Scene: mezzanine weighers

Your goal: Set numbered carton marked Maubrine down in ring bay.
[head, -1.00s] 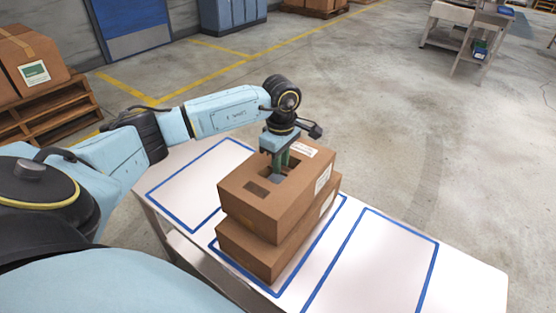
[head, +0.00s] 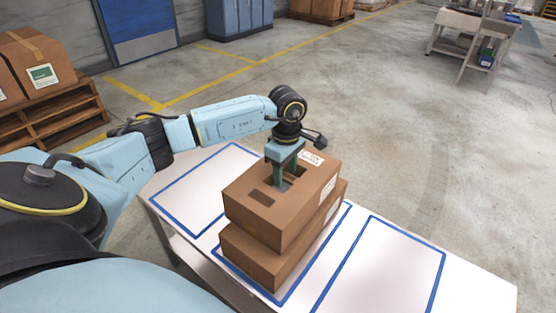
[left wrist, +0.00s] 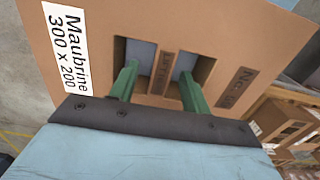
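The carton marked Maubrine (head: 270,205) is brown and lies on top of a second brown carton (head: 250,256), slightly offset from it. In the left wrist view its top face (left wrist: 225,30) carries a white label reading "Maubrine 300 x 200", a dark number patch I cannot fully read, and two handle slots with a strip between. My left gripper (head: 286,181) has its green fingers at the two slots, one each side of the strip, with gaps showing, so it looks open. My right gripper is not in view. No ring symbol is visible on the bays.
The white table (head: 478,290) has three blue-outlined bays. The left bay (head: 195,190) and right bay (head: 385,268) look empty; the stack stands in the middle one. A pallet with cartons (head: 60,115) is at left, and a grey workstation (head: 470,40) stands far right.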

